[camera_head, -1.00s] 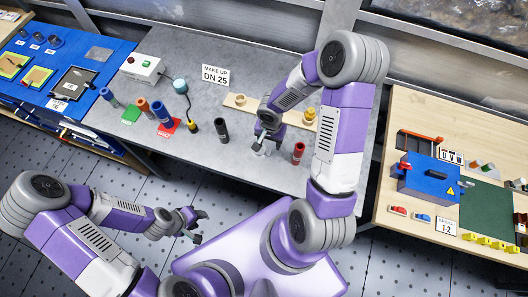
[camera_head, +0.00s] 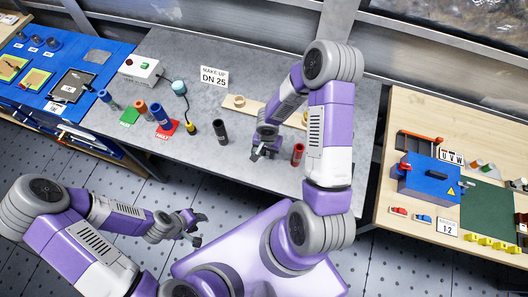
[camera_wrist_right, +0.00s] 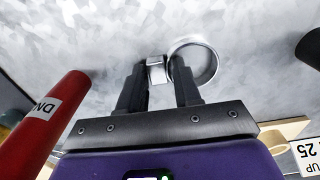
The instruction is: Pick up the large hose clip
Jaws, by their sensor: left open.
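The large hose clip (camera_wrist_right: 207,66) is a shiny metal ring with a block-like screw housing (camera_wrist_right: 156,70), on the grey bench top in the right wrist view. My right gripper (camera_wrist_right: 160,66) is at the clip with its fingers apart, the housing between the fingertips and the ring beside and behind the right finger. Whether the fingers touch it is unclear. In the head view my right gripper (camera_head: 262,153) is low over the bench's front part, and the clip is barely visible there. My left gripper (camera_head: 198,226) is open and empty, in front of the bench.
A red cylinder (camera_head: 298,154) labelled DN stands close beside my right gripper; it also shows in the right wrist view (camera_wrist_right: 45,120). A black cylinder (camera_head: 219,131) stands to the left. A wooden board (camera_head: 255,108) and a DN 25 sign (camera_head: 214,77) are behind.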

